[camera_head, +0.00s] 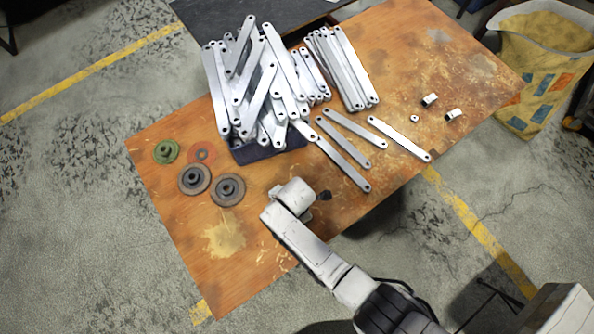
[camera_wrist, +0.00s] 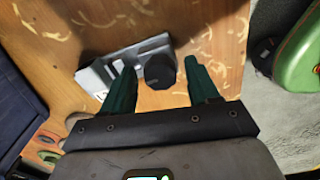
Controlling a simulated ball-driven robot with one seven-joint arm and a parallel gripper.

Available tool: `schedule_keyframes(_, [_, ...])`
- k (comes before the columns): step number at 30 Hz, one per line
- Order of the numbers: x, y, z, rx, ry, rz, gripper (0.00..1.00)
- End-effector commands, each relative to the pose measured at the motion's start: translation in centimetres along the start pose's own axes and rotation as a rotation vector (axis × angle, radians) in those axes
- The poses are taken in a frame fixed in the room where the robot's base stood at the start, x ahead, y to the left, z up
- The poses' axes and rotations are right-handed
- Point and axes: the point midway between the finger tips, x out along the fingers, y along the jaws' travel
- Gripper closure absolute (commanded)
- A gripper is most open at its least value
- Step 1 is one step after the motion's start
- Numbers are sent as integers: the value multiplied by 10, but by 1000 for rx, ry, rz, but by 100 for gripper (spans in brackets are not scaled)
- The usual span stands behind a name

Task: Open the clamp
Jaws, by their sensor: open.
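The clamp (camera_wrist: 120,66) is a grey metal piece with a round black knob (camera_wrist: 159,71), lying on the worn wooden table in the wrist view. My gripper (camera_wrist: 160,80) is open, with one green finger on each side of the knob. The knob appears between the fingers; I cannot tell whether either finger touches it. In the head view, a small dark knob (camera_head: 324,196) shows just right of my white wrist, which hides the rest of the clamp and my fingers. Whether the clamp's jaws are open or shut cannot be seen.
A dark blue crate (camera_head: 262,152) heaped with galvanized brackets stands behind my wrist. Loose brackets (camera_head: 352,138) lie to its right. Several grinding discs (camera_head: 194,179) lie left. The table (camera_head: 270,245) is bare near its front edge. A green object (camera_wrist: 300,55) is beyond the table.

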Motion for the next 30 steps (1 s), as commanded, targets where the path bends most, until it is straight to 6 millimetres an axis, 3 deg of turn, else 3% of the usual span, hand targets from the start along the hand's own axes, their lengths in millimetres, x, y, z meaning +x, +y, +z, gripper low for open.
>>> schedule_keyframes(30, [0,0,0,931,0,1,40])
